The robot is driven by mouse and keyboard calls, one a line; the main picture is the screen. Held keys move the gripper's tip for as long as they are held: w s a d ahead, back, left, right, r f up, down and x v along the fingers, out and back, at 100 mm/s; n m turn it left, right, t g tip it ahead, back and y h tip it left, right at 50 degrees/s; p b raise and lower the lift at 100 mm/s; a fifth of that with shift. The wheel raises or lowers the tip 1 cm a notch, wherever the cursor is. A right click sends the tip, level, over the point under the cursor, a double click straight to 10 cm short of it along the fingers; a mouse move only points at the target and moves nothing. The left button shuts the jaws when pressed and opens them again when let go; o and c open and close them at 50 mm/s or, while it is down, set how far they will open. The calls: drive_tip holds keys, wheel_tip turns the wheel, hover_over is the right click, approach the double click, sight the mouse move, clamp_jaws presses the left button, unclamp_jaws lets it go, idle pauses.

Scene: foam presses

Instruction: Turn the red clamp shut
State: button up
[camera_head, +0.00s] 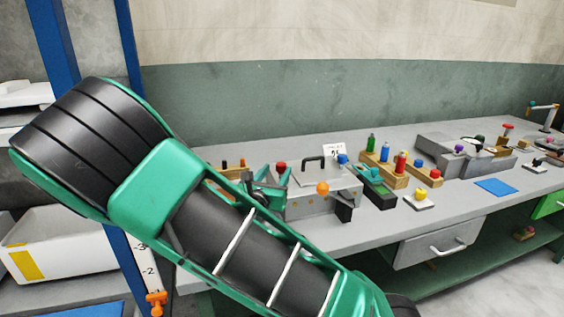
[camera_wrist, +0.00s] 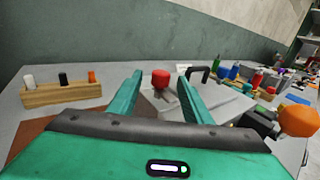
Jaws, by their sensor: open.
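I see no contact, and the gap in depth is hard to judge. In the head view the red knob (camera_head: 281,165) shows just beyond the green fingers, beside the grey press box (camera_head: 307,205). My arm hides part of the area around it.
A black handle (camera_head: 314,162) and an orange ball knob (camera_head: 322,188) are on the press. Wooden blocks with coloured pegs (camera_head: 385,172) stand to its right. A blue mat (camera_head: 497,187) lies flat.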

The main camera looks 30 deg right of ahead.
drive_tip(key=x, duration=0.9)
drive_tip(key=shift+s, duration=0.1)
drive_tip(key=c, duration=1.1)
